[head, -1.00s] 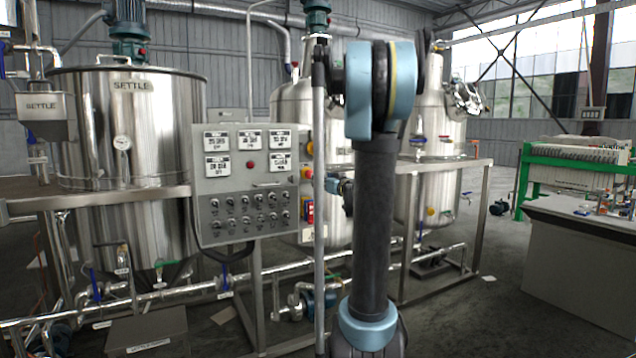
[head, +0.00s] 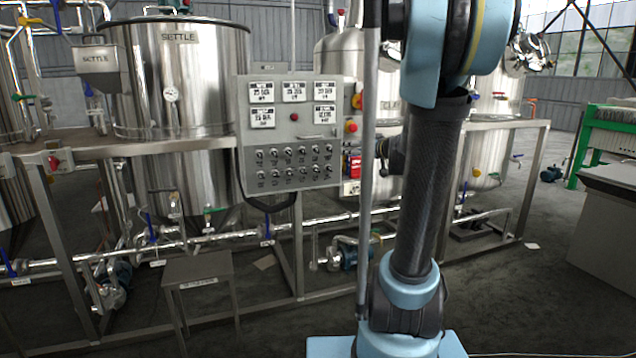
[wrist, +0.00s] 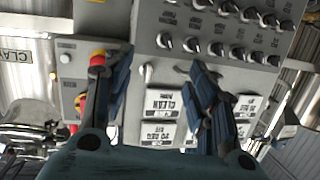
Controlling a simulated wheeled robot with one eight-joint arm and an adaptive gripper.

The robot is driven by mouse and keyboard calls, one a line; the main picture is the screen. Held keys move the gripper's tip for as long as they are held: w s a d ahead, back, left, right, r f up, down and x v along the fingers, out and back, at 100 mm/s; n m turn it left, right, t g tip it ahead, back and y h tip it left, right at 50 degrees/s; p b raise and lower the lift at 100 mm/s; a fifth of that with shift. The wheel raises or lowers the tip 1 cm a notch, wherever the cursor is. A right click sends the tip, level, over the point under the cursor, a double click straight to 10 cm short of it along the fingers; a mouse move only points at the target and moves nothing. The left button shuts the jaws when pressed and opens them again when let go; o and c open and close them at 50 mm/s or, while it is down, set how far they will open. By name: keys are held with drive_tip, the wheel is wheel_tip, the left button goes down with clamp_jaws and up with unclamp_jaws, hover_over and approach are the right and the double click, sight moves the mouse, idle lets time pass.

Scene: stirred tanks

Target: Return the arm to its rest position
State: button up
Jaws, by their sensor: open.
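My arm (head: 428,190) stands upright in the head view, in front of the tanks and just right of the control panel. My gripper (wrist: 148,75) shows in the wrist view with its two dark blue fingers spread apart and nothing between them. The grey control panel (wrist: 158,70) with its knobs and displays lies beyond the fingers, and the view of it is turned. A red and yellow button (wrist: 97,60) is behind the left finger. In the head view my gripper is mostly hidden behind the arm.
The control panel (head: 242,140) hangs on the steel frame. The steel settle tank (head: 175,100) stands behind at left. A low step stool (head: 200,270) stands on the floor in front. A grey counter (head: 605,225) is at the right.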

drive_tip(key=s+a+f+g+h, duration=0.1)
drive_tip(key=s+a+f+g, duration=0.2)
drive_tip(key=s+f, duration=0.45)
drive_tip(key=s+a+f+g, duration=0.3)
drive_tip(key=s+f+g, duration=0.15)
drive_tip(key=s, duration=0.65)
drive_tip(key=s+d+f+m+g+h, duration=0.2)
drive_tip(key=s+f, duration=0.4)
drive_tip(key=s, duration=0.3)
drive_tip(key=s+d+f+m+g+h, duration=0.2)
drive_tip(key=s+d+f+h, duration=0.2)
drive_tip(key=s, duration=0.5)
drive_tip(key=d+f, duration=0.1)
drive_tip(key=d, duration=0.1)
drive_tip(key=shift+s+d+f+m, duration=0.2)
drive_tip(key=shift+d+f+m, duration=0.1)
drive_tip(key=shift+d+f, duration=0.1)
